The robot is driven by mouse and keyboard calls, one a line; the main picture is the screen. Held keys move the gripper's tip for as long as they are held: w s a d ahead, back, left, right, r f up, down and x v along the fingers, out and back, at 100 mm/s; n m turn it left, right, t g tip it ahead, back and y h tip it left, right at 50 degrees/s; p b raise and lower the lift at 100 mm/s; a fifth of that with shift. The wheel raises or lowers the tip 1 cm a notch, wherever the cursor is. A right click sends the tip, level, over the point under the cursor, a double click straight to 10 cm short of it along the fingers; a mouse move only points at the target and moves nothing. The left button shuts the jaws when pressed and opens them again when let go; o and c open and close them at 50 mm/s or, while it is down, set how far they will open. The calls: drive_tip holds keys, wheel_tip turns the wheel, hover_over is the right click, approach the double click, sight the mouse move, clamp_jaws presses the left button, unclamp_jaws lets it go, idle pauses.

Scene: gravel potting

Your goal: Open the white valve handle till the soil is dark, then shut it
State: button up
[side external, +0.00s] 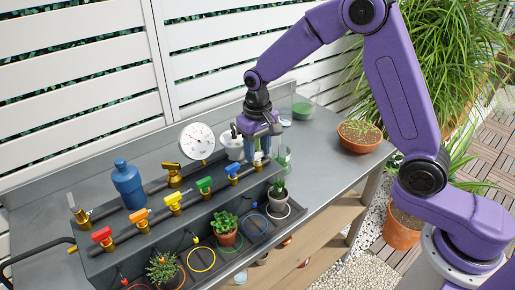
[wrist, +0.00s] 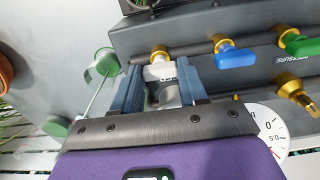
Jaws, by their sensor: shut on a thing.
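The white valve handle (wrist: 159,72) shows in the wrist view between my two blue-grey fingers, just in front of its brass valve body. My gripper (wrist: 163,88) is shut on this handle. In the side view my gripper (side external: 260,143) is at the right end of the valve row and hides most of the handle. The pot's soil is too small to tell dark from pale. Whether the valve is open or shut is unclear.
Red, orange, yellow, green and blue handles (side external: 232,170) line the pipe to the left. A round gauge (side external: 197,141), a blue bottle (side external: 127,184) and a white vessel (side external: 232,147) stand behind.

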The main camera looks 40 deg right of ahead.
sight(258, 152)
drive_tip(key=shift+r, duration=0.1)
drive_tip(key=o, duration=1.1)
drive_tip(key=shift+c, duration=0.2)
wheel_tip(258, 152, up, 17)
drive_tip(key=shift+r, duration=0.2)
